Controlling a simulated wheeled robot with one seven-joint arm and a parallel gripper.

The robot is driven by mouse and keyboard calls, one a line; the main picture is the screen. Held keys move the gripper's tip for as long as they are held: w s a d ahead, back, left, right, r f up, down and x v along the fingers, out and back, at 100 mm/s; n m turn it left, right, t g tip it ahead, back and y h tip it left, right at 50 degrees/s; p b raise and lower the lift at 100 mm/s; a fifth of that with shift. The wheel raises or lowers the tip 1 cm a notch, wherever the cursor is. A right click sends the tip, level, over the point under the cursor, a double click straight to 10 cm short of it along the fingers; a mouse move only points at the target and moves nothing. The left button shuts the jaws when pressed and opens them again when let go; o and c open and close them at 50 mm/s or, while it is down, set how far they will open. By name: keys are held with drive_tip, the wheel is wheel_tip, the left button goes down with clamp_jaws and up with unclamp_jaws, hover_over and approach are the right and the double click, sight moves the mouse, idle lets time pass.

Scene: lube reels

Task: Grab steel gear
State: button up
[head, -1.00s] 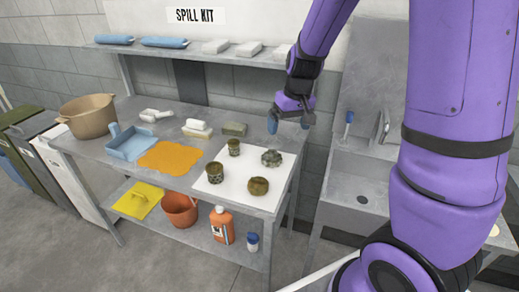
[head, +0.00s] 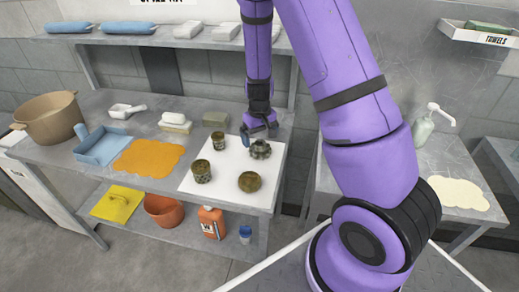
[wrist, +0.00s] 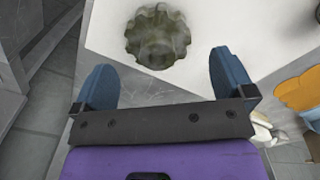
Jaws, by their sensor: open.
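The steel gear (head: 261,149) is a dark grey toothed wheel lying on a white sheet (head: 226,189) at the right end of the table. It also shows in the wrist view (wrist: 158,36), stained greenish brown, just beyond my fingertips. My gripper (head: 254,134) is open and empty, at the far side of the gear in the head view. The gear is not between the fingers. I cannot tell the height of the fingers above the sheet.
On the sheet also lie a greasy brown ring (head: 249,182) and two small dirty cylinders (head: 201,171), (head: 218,141). A shelf (head: 170,40) runs behind.

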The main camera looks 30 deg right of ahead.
sight(260, 143)
drive_tip(key=shift+d+f, duration=0.2)
drive_tip(key=shift+f, duration=2.5)
drive_tip(key=c, duration=1.2)
drive_tip(key=shift+o, duration=0.2)
drive_tip(key=shift+w+r, duration=0.1)
